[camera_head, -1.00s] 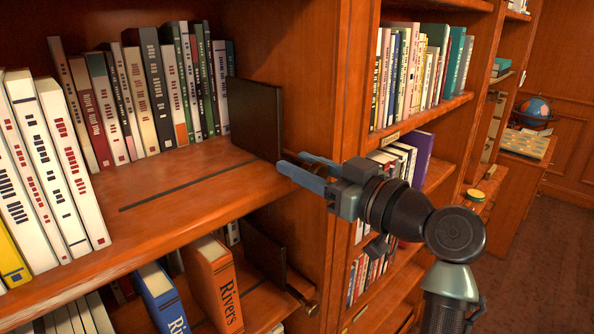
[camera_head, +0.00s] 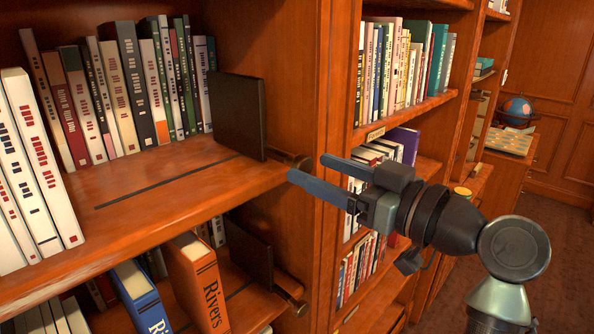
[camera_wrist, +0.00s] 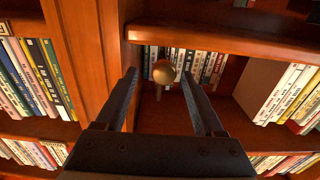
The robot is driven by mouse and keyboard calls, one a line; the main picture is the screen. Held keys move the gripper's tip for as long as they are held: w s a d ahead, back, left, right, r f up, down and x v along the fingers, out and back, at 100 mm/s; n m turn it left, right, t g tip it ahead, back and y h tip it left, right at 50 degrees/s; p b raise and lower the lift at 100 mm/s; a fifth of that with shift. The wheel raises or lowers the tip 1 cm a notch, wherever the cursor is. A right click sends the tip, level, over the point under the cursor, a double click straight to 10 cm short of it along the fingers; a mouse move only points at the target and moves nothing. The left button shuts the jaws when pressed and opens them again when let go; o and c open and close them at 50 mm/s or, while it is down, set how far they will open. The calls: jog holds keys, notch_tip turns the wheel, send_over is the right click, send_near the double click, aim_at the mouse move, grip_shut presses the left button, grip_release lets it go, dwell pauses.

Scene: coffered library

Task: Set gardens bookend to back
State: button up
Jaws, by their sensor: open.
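On the upper shelf a dark upright bookend plate (camera_head: 240,115) stands to the right of a row of books. A dark knob (camera_head: 296,163) shows near its base at the shelf's front edge. A dark slot (camera_head: 170,182) runs along that shelf. I cannot read a gardens label. My gripper (camera_head: 307,168) is open and empty, its fingers pointing left near this knob. In the wrist view, a brass knob (camera_wrist: 163,72) appears between the open fingertips (camera_wrist: 160,78); I cannot tell how far beyond them it lies.
A second bookend (camera_head: 249,250) with a brass-ended rod (camera_head: 293,303) is on the lower shelf, beside orange (camera_head: 198,280) and blue (camera_head: 140,297) books marked Rivers. White books (camera_head: 35,165) stand front left. A wooden upright (camera_head: 325,100) divides the bookcases.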

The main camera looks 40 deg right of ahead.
jog(key=s+b, duration=0.1)
jog(key=s, duration=0.6)
jog(key=shift+d, duration=0.15)
dwell(0.3)
